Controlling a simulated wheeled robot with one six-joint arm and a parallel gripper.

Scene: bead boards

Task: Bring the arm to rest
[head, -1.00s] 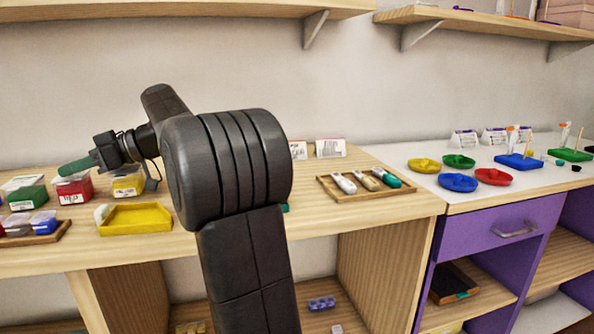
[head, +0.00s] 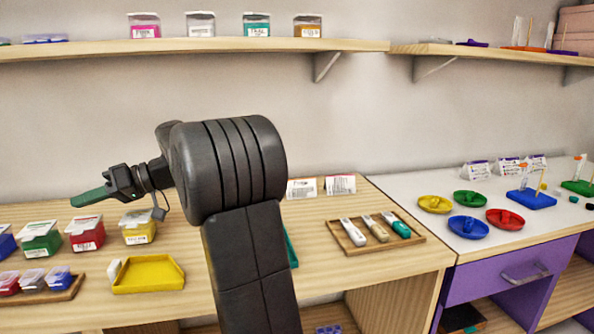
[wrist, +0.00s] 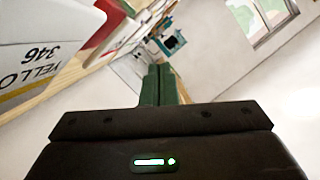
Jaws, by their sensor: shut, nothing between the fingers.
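My gripper (head: 92,197) extends to the left in the head view, above the row of bins at the back of the wooden bench. Its green fingers are shut together with nothing between them. They also show closed in the wrist view (wrist: 158,85), pointing away from the camera. My arm is folded in the middle of the head view and hides part of the bench behind it. A labelled yellow bin (wrist: 38,60) is close at the left of the wrist view; the same bin (head: 138,228) stands below and right of the gripper in the head view.
Red (head: 85,234) and green (head: 41,240) bins stand beside the yellow one. A yellow tray (head: 148,274) lies in front. A wooden tray of tools (head: 376,233) and coloured dishes (head: 435,204) are to the right. A shelf (head: 200,46) with boxes hangs above.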

